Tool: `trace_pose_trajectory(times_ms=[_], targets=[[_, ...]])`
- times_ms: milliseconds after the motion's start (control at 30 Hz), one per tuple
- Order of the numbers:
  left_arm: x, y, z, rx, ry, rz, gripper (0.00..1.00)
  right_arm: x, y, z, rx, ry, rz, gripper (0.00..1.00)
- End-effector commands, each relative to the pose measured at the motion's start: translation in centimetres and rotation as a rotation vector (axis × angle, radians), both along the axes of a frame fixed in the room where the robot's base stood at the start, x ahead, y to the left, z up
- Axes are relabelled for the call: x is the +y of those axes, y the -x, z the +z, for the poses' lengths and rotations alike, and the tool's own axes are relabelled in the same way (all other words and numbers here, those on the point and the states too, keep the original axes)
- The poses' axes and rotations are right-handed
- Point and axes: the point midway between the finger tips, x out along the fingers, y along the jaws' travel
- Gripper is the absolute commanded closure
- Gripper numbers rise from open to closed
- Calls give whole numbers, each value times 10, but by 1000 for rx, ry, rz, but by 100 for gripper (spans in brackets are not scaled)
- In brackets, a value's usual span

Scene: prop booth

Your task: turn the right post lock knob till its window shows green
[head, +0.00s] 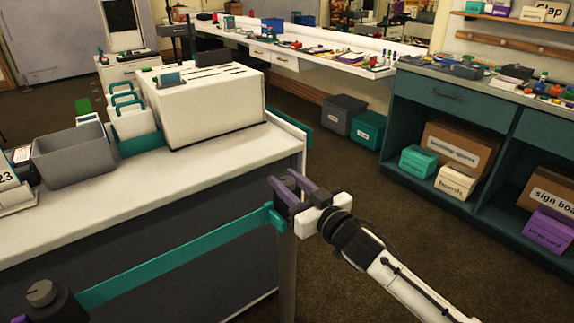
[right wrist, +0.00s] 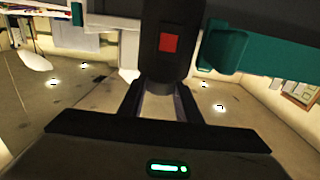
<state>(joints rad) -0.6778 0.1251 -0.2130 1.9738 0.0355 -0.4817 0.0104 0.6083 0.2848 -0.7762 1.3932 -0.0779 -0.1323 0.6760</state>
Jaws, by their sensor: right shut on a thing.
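The fingers and wrist mostly hide the knob. In the right wrist view the dark post head (right wrist: 170,68) sits between my fingers (right wrist: 158,98), and its window (right wrist: 170,43) shows red. The left post (head: 42,305) has a grey knob (head: 41,292) on top.
A white counter (head: 225,165) runs left of the right post and holds a grey bin (head: 73,154) and a white box (head: 205,105). A teal shelf unit (head: 400,125) with boxes stands at the right. Brown floor is open between them.

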Motion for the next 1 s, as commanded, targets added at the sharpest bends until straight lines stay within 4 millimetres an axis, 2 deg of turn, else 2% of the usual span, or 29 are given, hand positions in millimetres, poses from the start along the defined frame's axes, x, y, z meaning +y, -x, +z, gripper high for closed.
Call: trace_pose_trajectory(times_ms=[67,267,500,600,733,1000], targets=[[3,2,7,7,-1,6,100,-6,-3,4,-2,14,68,92],[7,5,-2,14,-5,12,100,-6,-5,-1,-4,14,256,92],[6,7,-34,21,-14,0,100,-4,-5,-8,-2,7,475,92],[1,4,-42,14,-12,-11,100,-3,-4,-8,-2,5,550,92],[-3,0,-52,1,3,-11,100,-2,-4,-8,-2,3,629,92],[-3,6,-77,11,11,-13,100,-1,-2,-6,2,0,741,92]])
